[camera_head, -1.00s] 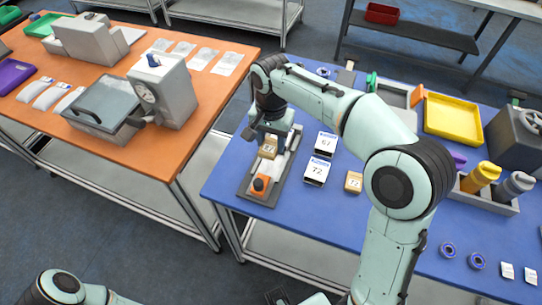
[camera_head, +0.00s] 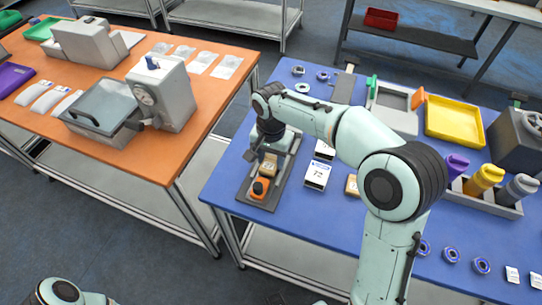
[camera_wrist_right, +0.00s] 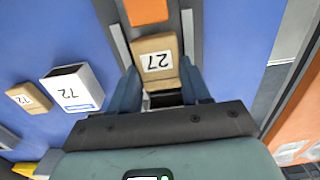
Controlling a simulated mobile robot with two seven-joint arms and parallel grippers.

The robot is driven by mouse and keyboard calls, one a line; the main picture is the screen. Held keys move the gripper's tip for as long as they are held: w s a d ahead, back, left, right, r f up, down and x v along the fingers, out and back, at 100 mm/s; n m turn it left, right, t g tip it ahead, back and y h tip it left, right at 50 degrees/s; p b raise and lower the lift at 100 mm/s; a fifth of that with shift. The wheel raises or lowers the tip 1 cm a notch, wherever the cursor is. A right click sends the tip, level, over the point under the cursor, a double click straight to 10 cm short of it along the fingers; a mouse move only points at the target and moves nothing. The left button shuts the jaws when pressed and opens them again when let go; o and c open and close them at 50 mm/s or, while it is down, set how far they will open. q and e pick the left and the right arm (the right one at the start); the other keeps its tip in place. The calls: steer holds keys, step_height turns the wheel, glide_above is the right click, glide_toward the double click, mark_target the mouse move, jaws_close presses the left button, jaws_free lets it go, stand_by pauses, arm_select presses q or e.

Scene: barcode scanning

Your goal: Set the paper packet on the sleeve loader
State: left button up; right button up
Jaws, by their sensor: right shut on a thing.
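The paper packet is a small brown block with a white number label; it shows in the head view (camera_head: 269,167) and the right wrist view (camera_wrist_right: 157,61). The sleeve loader (camera_head: 281,191) is a long dark grey base with pale side rails and an orange block, at the left of the blue table. My right gripper (camera_head: 268,154) is over the loader, its fingers (camera_wrist_right: 161,84) shut on the packet's sides. The packet is between the rails, close to the orange block. I cannot tell whether its underside touches the base. My left gripper is out of view.
A white numbered box (camera_head: 317,174) and another brown packet (camera_head: 352,186) stand right of the loader. A yellow tray (camera_head: 455,121) and several bottles (camera_head: 485,179) are farther right. An orange table (camera_head: 150,160) stands left across a gap.

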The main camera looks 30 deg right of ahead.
mark_target(271, 161)
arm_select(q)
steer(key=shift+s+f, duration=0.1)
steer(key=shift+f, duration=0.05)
arm_select(e)
steer(key=shift+f, duration=0.3)
steer(key=o, duration=1.2)
steer(key=shift+f, duration=0.15)
steer(key=shift+s, duration=0.1)
steer(key=shift+d, duration=0.1)
steer(key=shift+r, duration=0.4)
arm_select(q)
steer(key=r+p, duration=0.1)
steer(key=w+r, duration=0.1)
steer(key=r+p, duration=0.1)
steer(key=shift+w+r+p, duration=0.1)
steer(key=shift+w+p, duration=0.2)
arm_select(e)
step_height(271, 161, up, 13)
steer(key=shift+f, duration=0.15)
